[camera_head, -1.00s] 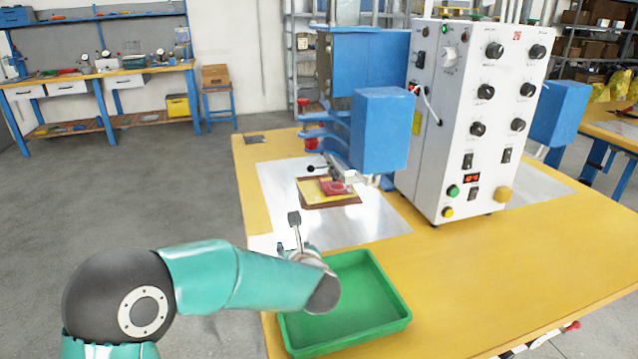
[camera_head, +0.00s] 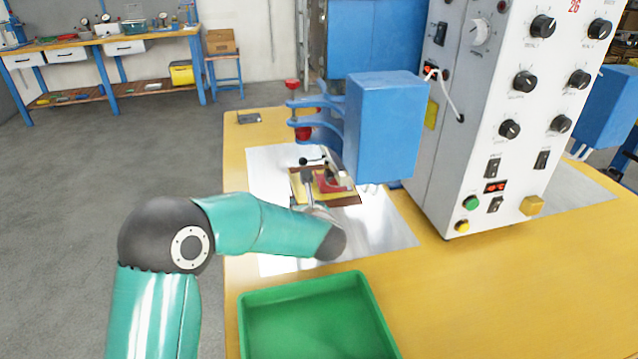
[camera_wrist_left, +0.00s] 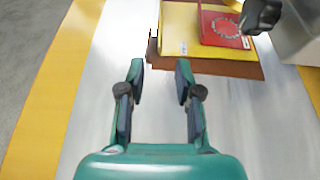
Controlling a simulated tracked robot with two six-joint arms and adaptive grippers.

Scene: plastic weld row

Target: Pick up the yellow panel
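The yellow panel (camera_wrist_left: 182,28) lies on a brown board (camera_wrist_left: 215,67) at the top of the left wrist view, with a red piece (camera_wrist_left: 222,27) on top of it. In the head view the yellow panel (camera_head: 303,190) shows on the metal sheet under the blue press head, partly hidden by my left arm. My left gripper (camera_wrist_left: 157,64) is open and empty, its two fingers apart just short of the board's near edge. In the head view the gripper is mostly hidden behind its own wrist. My right gripper is in neither view.
A blue press head (camera_head: 383,125) and a white control box (camera_head: 500,130) stand right of the panel. A dark clamp knob (camera_wrist_left: 262,14) is close to the red piece. An empty green tray (camera_head: 315,315) sits on the yellow table (camera_head: 445,300) in front.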

